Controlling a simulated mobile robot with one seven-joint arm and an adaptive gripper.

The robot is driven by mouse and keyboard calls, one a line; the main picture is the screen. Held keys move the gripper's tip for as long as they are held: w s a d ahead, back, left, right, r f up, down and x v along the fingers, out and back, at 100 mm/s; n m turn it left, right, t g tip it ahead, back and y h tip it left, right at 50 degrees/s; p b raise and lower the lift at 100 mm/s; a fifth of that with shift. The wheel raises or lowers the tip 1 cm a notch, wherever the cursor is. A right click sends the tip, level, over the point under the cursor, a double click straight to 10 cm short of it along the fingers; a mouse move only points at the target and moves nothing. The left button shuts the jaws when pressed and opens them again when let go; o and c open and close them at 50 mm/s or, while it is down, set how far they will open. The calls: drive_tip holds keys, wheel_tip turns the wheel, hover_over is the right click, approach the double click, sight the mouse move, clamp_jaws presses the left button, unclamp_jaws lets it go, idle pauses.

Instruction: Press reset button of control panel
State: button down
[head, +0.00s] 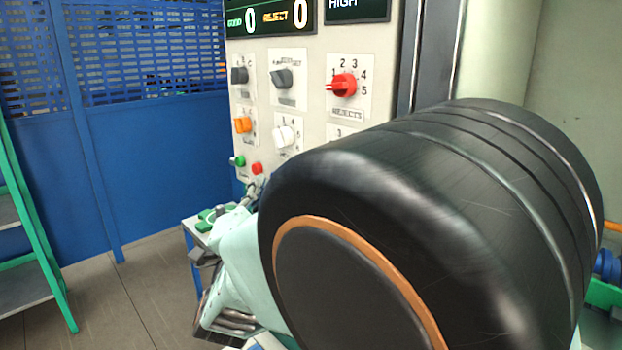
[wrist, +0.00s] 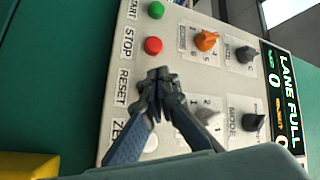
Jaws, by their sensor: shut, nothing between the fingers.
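The cream control panel (head: 318,58) stands upright beyond my arm in the head view. In the wrist view the panel (wrist: 182,72) appears turned sideways, with START, STOP and RESET labels along one edge. The RESET label (wrist: 123,88) is readable, but the button beside it is hidden behind my fingertips. My gripper (wrist: 160,76) is shut and empty, its tips in front of the panel beside that label. I cannot tell whether they touch it. In the head view the gripper (head: 256,188) is small and partly hidden by my arm, just below the red button (head: 257,168).
A green button (wrist: 156,10) and a red button (wrist: 153,45) lie close to my fingertips; a white button (wrist: 151,143) is on the other side. Orange (wrist: 206,40) and dark knobs stick out nearby.

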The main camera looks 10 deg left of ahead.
drive_tip(key=shift+w+d+f+b, duration=0.1)
drive_tip(key=shift+w+b, duration=0.05)
drive_tip(key=shift+b, duration=0.15)
drive_tip(key=shift+w+d, duration=0.2)
drive_tip(key=shift+w+d+b, duration=0.3)
drive_tip(key=shift+w+b, duration=0.1)
drive_tip(key=shift+b, duration=0.25)
idle(1.0)
drive_tip(key=shift+s+a, duration=0.1)
drive_tip(key=shift+s, duration=0.05)
drive_tip(key=shift+s+a+b, duration=0.3)
drive_tip(key=shift+s+a, duration=0.15)
drive_tip(key=shift+s, duration=0.15)
drive_tip(key=shift+s+a+b, duration=0.5)
drive_tip(key=shift+s+a, duration=1.15)
drive_tip(key=shift+s, duration=0.25)
